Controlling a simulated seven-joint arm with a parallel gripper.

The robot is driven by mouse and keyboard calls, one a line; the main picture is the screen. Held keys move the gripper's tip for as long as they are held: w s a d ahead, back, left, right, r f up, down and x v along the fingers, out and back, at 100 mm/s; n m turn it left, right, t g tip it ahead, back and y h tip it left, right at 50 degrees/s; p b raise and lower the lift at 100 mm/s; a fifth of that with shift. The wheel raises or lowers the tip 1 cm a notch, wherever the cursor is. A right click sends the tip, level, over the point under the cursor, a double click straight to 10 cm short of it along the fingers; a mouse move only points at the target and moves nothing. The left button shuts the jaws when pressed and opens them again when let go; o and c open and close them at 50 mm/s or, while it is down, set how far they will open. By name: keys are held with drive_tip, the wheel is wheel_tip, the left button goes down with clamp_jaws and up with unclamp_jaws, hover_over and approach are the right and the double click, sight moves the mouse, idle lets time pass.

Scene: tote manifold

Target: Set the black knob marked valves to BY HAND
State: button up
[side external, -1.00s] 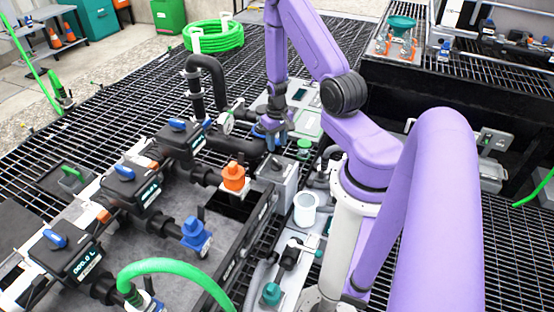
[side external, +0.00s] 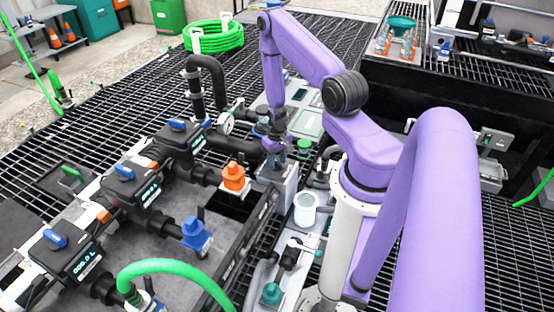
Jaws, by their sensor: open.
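My gripper (side external: 275,160) points down just above the top of a grey box (side external: 284,190) in the middle of the side external view. The jaws are open, but the fingertips are small and dark against what is behind them. The black knob marked valves cannot be made out; the gripper covers much of the box's top, where a knob could sit. I cannot tell whether the fingers are around anything or touching it. No BY HAND marking is readable.
An orange valve (side external: 234,177) and a blue valve (side external: 195,235) stand left of the box. A white cup (side external: 306,208) is close on its right. Black pipes and meters (side external: 135,188) fill the left. A green hose (side external: 175,268) arches in front.

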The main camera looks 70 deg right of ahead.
clamp_jaws()
drive_tip(key=shift+n, duration=0.3)
drive_tip(key=n, duration=0.5)
drive_tip(key=shift+n, duration=0.3)
drive_tip(key=n, duration=0.5)
drive_tip(key=shift+n, duration=0.3)
unclamp_jaws()
